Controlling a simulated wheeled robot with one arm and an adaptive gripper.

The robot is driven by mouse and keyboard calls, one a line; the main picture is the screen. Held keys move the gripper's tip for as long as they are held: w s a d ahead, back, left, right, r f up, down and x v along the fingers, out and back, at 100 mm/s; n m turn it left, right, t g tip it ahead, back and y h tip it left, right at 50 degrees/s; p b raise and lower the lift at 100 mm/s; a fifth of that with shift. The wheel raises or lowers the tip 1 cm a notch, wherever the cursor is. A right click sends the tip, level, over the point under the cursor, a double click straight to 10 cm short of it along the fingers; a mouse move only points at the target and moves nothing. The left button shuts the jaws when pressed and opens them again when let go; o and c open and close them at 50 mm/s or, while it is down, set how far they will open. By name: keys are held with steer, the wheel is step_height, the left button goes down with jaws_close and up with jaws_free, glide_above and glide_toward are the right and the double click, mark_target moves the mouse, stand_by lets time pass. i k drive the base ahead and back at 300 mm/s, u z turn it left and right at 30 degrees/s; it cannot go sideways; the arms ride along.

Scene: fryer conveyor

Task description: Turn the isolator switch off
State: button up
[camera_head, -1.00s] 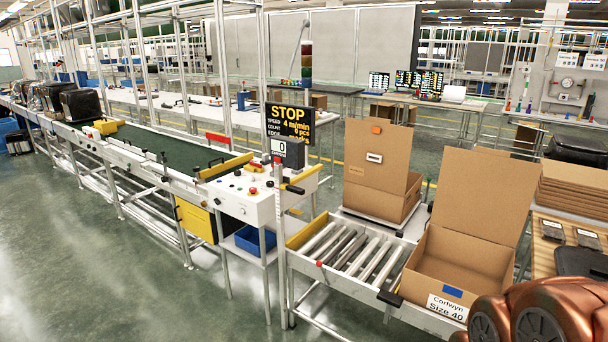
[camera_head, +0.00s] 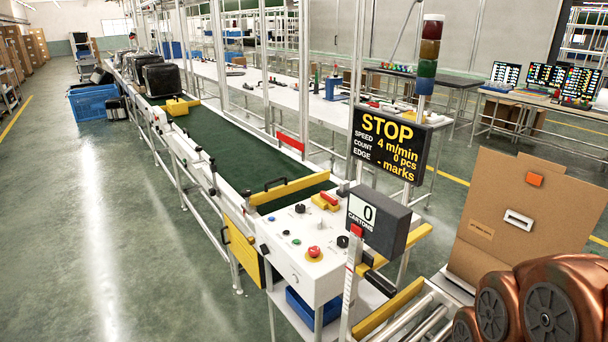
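The white control box (camera_head: 330,278) stands at the near end of the green conveyor. On its top are a red mushroom button on a yellow ring (camera_head: 314,252), black knobs (camera_head: 300,209) and small coloured buttons. A red handle on a yellow base (camera_head: 328,200) sits at its back edge; it may be the isolator switch, but no label is legible and I cannot tell its position. My gripper is not in view. Only copper-coloured links of my arm show at the bottom right, apart from the control box.
The green conveyor belt (camera_head: 230,150) runs to the far left, with black bins (camera_head: 163,80) at its end. A STOP display (camera_head: 390,143) and a grey carton counter (camera_head: 380,225) stand beside the box. A cardboard carton (camera_head: 515,225) stands right.

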mark_target(332, 200)
steer(key=u, duration=0.15)
steer(key=i, duration=0.9)
steer(key=u, duration=0.15)
steer(key=k, duration=1.1)
steer(key=u, duration=0.8)
steer(key=i, duration=1.6)
steer(key=z, duration=0.4)
